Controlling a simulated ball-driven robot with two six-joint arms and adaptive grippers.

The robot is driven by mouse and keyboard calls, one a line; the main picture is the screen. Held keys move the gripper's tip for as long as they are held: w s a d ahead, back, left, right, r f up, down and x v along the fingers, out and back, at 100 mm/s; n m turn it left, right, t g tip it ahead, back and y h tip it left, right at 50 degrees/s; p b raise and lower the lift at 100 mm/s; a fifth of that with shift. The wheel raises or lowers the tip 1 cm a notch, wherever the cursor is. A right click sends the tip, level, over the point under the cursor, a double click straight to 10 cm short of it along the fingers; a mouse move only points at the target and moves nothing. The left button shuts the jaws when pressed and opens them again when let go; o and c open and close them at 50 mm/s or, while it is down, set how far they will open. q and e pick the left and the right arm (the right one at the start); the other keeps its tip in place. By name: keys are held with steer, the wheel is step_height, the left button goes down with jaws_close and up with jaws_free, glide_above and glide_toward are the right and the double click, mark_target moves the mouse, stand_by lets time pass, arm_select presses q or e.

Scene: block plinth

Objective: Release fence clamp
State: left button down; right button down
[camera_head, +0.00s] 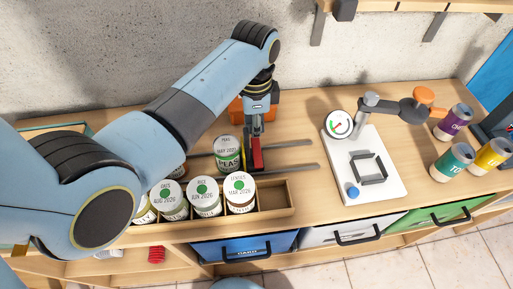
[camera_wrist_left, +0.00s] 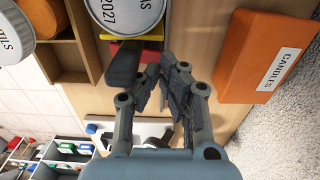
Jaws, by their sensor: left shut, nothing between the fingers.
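My left gripper (camera_head: 257,131) points down just behind the red block. Its fingers (camera_wrist_left: 168,65) are closed together with nothing between them, right beside the dark lever; I cannot tell whether they touch it. The peas can (camera_head: 228,153) stands upright just left of the clamp. My right gripper is not in view.
A wooden tray (camera_head: 278,212) holds several cans at the front. An orange candles box (camera_wrist_left: 265,57) stands behind my left gripper. A white board (camera_head: 385,196) with a gauge and black frame lies to the right, with coloured cans (camera_head: 452,162) beyond.

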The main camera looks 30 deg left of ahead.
mark_target(255, 139)
arm_select(q)
steer(key=shift+f+b, duration=0.3)
steer(key=shift+f, duration=0.25)
steer(key=shift+f+b, duration=0.6)
steer(key=shift+f, duration=0.55)
stand_by(0.7)
step_height(255, 139, up, 3)
steer(key=p, duration=0.3)
steer(key=shift+r, duration=2.5)
